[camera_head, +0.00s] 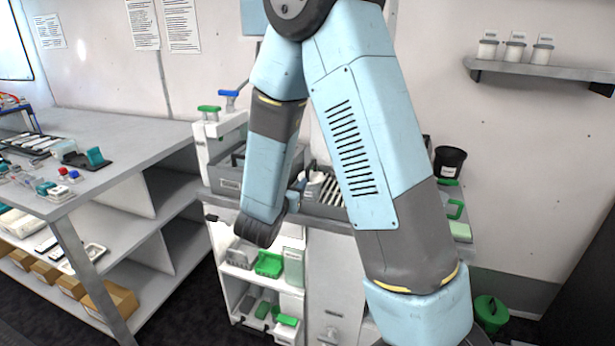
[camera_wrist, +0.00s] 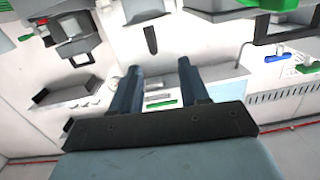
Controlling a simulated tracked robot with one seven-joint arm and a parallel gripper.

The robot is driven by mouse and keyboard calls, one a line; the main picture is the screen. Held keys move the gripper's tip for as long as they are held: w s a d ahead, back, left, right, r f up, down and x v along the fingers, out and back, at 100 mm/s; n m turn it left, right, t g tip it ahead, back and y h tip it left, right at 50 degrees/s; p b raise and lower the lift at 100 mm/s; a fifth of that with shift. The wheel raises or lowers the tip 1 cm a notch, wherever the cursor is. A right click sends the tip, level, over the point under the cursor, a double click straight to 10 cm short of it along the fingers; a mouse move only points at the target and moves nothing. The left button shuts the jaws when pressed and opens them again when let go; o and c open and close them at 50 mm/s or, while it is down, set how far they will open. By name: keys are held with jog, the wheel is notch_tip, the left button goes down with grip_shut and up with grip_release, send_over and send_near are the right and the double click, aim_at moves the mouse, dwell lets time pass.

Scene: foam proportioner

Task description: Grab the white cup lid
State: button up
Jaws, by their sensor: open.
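I cannot pick out the white cup lid for certain in either view. Small white jars (camera_head: 514,50) with pale tops stand in a row on the wall shelf at the upper right of the head view; whether one of these tops is the lid, I cannot tell. My gripper (camera_wrist: 158,76) shows in the wrist view with its two dark blue fingers apart and nothing between them. White cabinet fronts lie beyond the fingers. In the head view my arm bends down in front of the white cabinet, and its fingers cannot be made out.
A grey workbench (camera_head: 120,150) with small parts stands at the left. The wall shelf (camera_head: 545,72) is at the upper right. A black bucket (camera_head: 450,160) is right of my arm. A green-lidded bin (camera_head: 490,308) stands on the floor. Green trays (camera_head: 269,264) sit in the cabinet.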

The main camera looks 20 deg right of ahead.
aim_at(307, 173)
jog(key=shift+h, duration=0.7)
jog(key=x, duration=0.7)
jog(key=shift+s+d+f, duration=0.1)
jog(key=shift+d+f, duration=0.25)
jog(key=shift+f, duration=0.05)
jog(key=shift+r+x, duration=0.2)
jog(key=shift+x, duration=2.75)
jog(key=shift+a, duration=0.1)
grip_shut()
